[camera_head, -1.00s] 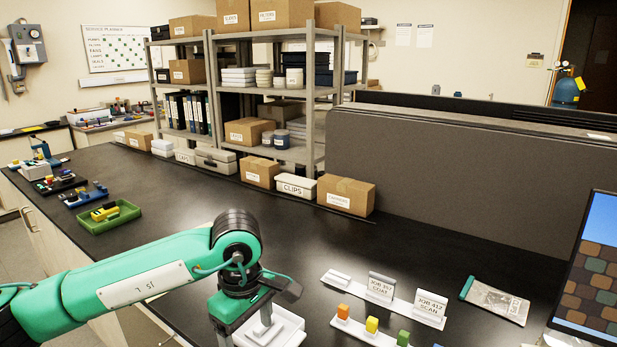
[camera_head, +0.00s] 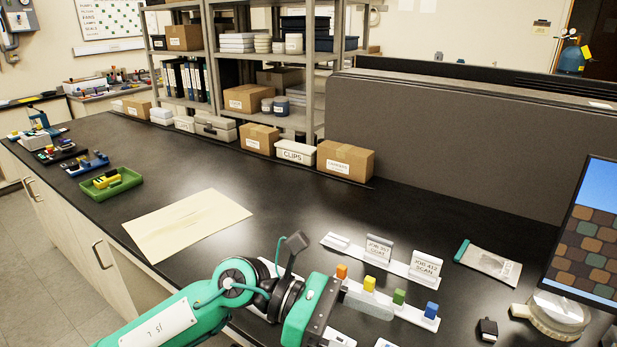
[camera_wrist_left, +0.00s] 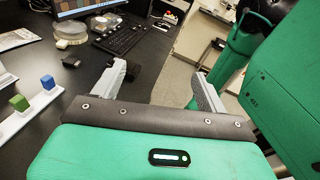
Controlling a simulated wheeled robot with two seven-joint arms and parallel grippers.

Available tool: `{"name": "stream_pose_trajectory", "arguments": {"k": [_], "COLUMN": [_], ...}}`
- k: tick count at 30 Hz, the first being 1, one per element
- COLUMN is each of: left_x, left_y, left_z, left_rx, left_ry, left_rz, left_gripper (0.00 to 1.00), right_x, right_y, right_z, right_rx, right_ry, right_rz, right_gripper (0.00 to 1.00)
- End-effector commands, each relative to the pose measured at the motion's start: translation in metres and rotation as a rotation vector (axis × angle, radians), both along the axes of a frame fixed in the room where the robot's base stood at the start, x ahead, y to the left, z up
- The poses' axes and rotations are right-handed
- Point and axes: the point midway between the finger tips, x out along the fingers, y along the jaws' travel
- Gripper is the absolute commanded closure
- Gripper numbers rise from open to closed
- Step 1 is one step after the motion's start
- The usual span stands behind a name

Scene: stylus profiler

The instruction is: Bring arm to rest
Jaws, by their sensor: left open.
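My left arm, green with black joints, comes in from the bottom left in the head view. Its gripper (camera_head: 365,322) is low over the front of the black bench, in front of the rail of coloured blocks (camera_head: 416,313). In the left wrist view the two grey fingers of the left gripper (camera_wrist_left: 160,74) stand wide apart with nothing between them. Their tips point toward the keyboard side of the bench. My right gripper is not in view.
Job cards (camera_head: 379,250) stand behind the blocks. A silver pouch (camera_head: 490,262), a round dial-like base (camera_head: 558,312) and a monitor (camera_head: 590,250) are at right. A cream sheet (camera_head: 187,224) and green tray (camera_head: 112,185) lie left. A keyboard (camera_wrist_left: 125,37) shows in the wrist view.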

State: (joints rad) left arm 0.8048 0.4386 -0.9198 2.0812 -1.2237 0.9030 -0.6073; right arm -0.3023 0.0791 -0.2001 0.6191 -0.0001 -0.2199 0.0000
Motion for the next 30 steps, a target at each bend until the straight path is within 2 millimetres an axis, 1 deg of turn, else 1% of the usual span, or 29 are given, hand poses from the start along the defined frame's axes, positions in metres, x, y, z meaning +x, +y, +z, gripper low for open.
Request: {"name": "stream_pose_trajectory", "arguments": {"k": [1,3,5,7,10,12,14,15,17,18,20,21,23,24,26,27,29,30], "left_x": [-0.002,0.003,0.011,0.025,0.050,0.069,0.086,0.096,0.110,0.118,0.127,0.130,0.132,0.130,0.124,0.116,0.100,0.087], "left_y": [-0.003,-0.001,0.005,0.016,0.040,0.061,0.080,0.095,0.116,0.131,0.153,0.167,0.188,0.202,0.221,0.233,0.249,0.259], "left_z": [0.014,0.035,0.051,0.066,0.076,0.074,0.067,0.059,0.042,0.029,0.004,-0.014,-0.044,-0.066,-0.100,-0.123,-0.158,-0.181], "left_rx": [-0.097,-0.230,-0.340,-0.462,-0.627,-0.735,-0.823,-0.880,-0.963,-1.015,-1.092,-1.140,-1.211,-1.255,-1.319,-1.359,-1.415,-1.450], "left_ry": [0.105,0.259,0.395,0.557,0.798,0.968,1.115,1.212,1.362,1.461,1.609,1.708,1.854,1.950,2.093,2.188,2.325,2.414], "left_rz": [0.038,0.101,0.157,0.228,0.332,0.409,0.478,0.526,0.599,0.650,0.730,0.784,0.870,0.930,1.024,1.090,1.194,1.266], "left_gripper": [0.24,0.24,0.24,0.24,0.24,0.24,0.24,0.24,0.24,0.24,0.24,0.24,0.24,0.24,0.24,0.24,0.24,0.24], "right_x": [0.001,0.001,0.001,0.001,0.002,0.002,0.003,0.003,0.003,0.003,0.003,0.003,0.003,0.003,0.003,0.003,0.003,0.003], "right_y": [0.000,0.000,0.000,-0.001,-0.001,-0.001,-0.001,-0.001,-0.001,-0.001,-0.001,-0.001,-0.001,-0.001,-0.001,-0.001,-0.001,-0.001], "right_z": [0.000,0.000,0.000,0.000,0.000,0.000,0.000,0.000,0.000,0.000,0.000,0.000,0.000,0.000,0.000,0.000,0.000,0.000], "right_rx": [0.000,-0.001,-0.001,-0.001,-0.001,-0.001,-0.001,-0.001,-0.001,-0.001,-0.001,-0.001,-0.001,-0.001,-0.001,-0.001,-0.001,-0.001], "right_ry": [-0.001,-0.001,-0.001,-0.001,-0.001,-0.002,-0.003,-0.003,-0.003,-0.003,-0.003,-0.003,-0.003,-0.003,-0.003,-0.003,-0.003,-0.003], "right_rz": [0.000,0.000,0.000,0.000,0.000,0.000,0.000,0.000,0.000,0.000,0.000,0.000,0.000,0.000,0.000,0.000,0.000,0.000], "right_gripper": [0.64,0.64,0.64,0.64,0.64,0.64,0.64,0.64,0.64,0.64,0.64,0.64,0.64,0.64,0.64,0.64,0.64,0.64]}}
